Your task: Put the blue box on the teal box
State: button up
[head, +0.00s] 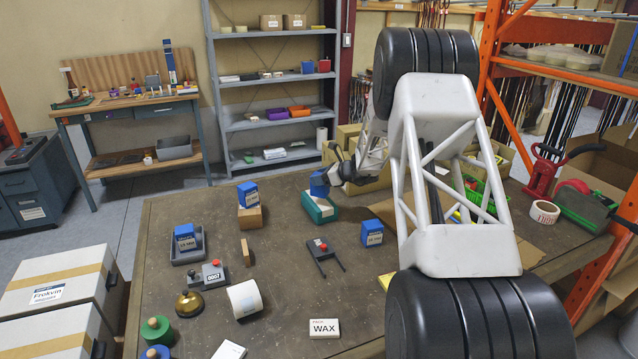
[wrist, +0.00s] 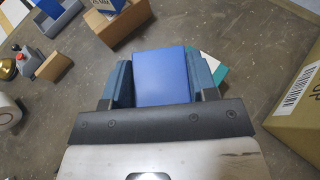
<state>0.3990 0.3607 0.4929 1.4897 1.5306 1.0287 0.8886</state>
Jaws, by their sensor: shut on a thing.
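My gripper (head: 332,179) is shut on a blue box (head: 318,184), which also shows between both fingers in the wrist view (wrist: 162,76). The teal box (head: 322,215), with a white patch on its face, is on the table directly below the held box. In the wrist view a teal and white corner of it (wrist: 217,69) shows past the right finger; the held box and finger hide the rest.
Other blue boxes are on a wooden block (head: 250,217), in a grey tray (head: 188,257) and on the table (head: 371,233). A cardboard box (head: 371,180) stands close behind and right of the teal box. Bare table (head: 290,285) surrounds these.

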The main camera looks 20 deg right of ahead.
jog(key=shift+w+d+f, duration=0.1)
jog(key=shift+w+d, duration=0.1)
jog(key=shift+w, duration=0.5)
jog(key=shift+w+d, duration=0.15)
jog(key=shift+w, duration=0.5)
jog(key=shift+f, duration=1.7)
jog(key=shift+f, duration=0.1)
jog(key=o, duration=1.2)
jog(key=shift+c, duration=0.2)
jog(key=v, duration=1.2)
